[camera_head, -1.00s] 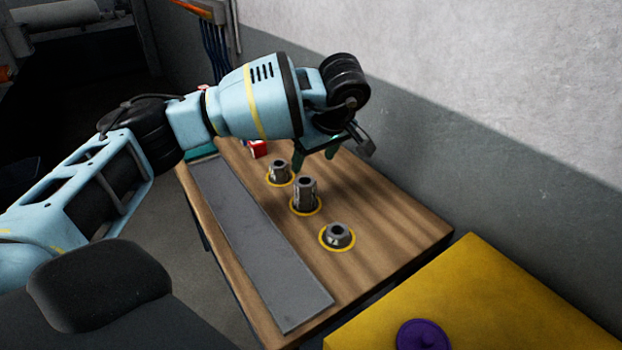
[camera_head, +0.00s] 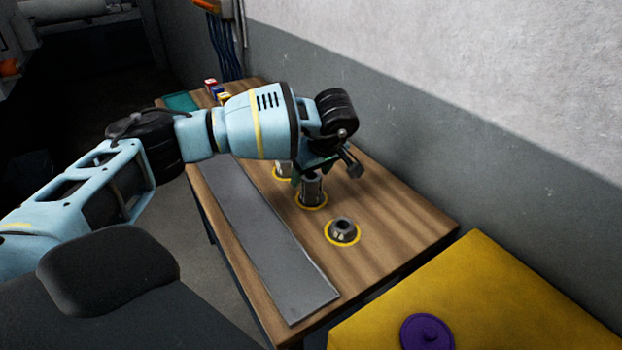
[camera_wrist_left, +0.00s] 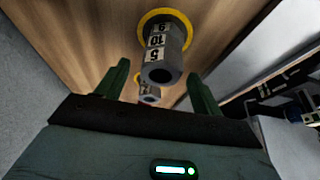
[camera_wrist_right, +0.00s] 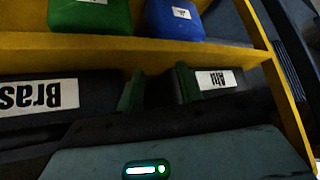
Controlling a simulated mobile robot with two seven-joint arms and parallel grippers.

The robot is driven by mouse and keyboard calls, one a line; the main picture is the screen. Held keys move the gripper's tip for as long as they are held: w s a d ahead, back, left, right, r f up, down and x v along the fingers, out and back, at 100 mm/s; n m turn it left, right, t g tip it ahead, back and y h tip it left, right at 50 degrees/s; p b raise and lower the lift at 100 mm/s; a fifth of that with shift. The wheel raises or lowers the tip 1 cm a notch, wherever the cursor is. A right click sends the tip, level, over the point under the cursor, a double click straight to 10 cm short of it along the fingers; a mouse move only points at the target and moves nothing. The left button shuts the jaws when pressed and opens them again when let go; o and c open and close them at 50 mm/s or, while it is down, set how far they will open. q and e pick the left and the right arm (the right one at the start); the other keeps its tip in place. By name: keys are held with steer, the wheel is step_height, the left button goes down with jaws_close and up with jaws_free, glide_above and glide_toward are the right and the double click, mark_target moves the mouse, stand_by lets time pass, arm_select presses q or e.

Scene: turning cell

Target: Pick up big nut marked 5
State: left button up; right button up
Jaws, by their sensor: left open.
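In the left wrist view, a tall grey hex nut stack (camera_wrist_left: 165,60) stands in a yellow ring, with white labels; the one nearest its open top reads 5. A second labelled nut (camera_wrist_left: 150,94) shows past it. In the head view, the tall middle stack (camera_head: 312,192) stands between a partly hidden nut piece (camera_head: 282,170) behind and a low nut (camera_head: 343,230) in front. My left gripper (camera_wrist_left: 160,88) is open above and close to the middle stack; contact cannot be told. My right gripper (camera_wrist_right: 160,72) has its fingers apart, with nothing between them.
The wooden table (camera_head: 390,215) carries a long grey plate (camera_head: 265,240) along its left side. Small coloured boxes (camera_head: 212,88) stand at the back. A yellow surface (camera_head: 470,290) with a purple lid (camera_head: 426,332) is at front right. Labelled bins (camera_wrist_right: 45,95) face my right gripper.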

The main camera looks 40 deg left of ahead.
mark_target(311, 177)
arm_select(q)
steer(key=c, duration=1.2)
steer(key=shift+r, duration=0.1)
steer(key=shift+r, duration=0.15)
steer(key=shift+r, duration=0.6)
steer(key=shift+s+r, duration=0.2)
steer(key=shift+r, duration=0.8)
steer(key=s+r, duration=0.1)
steer(key=s, duration=1.4)
steer(key=shift+s+d+r, duration=0.2)
steer(key=shift+s, duration=0.1)
